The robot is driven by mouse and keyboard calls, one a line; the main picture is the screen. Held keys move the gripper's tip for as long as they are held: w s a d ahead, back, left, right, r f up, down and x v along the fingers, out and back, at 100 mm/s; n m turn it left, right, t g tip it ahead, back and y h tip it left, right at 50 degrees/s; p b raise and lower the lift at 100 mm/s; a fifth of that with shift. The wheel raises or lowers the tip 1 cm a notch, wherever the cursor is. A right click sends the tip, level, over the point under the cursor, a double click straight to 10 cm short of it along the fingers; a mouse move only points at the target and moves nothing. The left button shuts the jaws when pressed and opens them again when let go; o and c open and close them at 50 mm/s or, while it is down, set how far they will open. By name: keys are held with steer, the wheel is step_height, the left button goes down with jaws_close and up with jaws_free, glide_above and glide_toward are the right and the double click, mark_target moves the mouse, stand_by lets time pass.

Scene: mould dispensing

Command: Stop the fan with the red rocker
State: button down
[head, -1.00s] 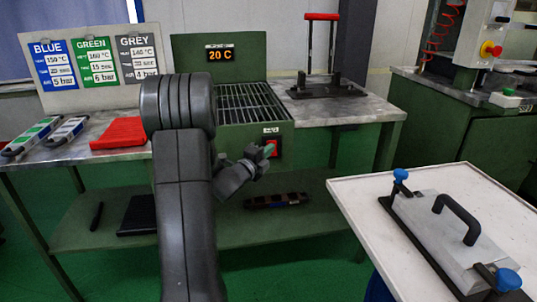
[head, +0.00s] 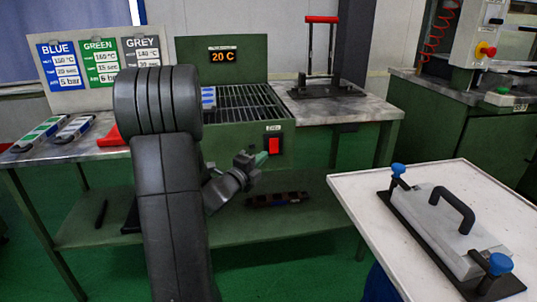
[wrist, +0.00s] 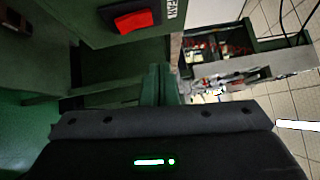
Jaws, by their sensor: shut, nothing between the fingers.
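The red rocker (head: 274,146) sits on a dark plate on the green front panel of the grill-topped bench, under a small white label. It also shows in the wrist view (wrist: 134,20) at the upper left. My gripper (head: 261,158) is shut and empty, just left of and slightly below the rocker in the head view, and seems apart from it. In the wrist view my gripper's green fingers (wrist: 160,85) lie together below and right of the rocker. The fan itself cannot be made out under the grill (head: 245,103). The display (head: 222,55) reads 20 C.
A white table (head: 350,192) with a clamped metal mould (head: 445,225) stands at the front right. A press with a red handle (head: 322,19) stands on the bench's right. A lower shelf (head: 300,215) runs beneath. My arm hides part of the bench's left.

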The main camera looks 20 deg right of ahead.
steer(key=shift+r+v, duration=0.15)
steer(key=shift+v, duration=0.7)
steer(key=shift+r+v, duration=0.1)
steer(key=shift+v, duration=0.75)
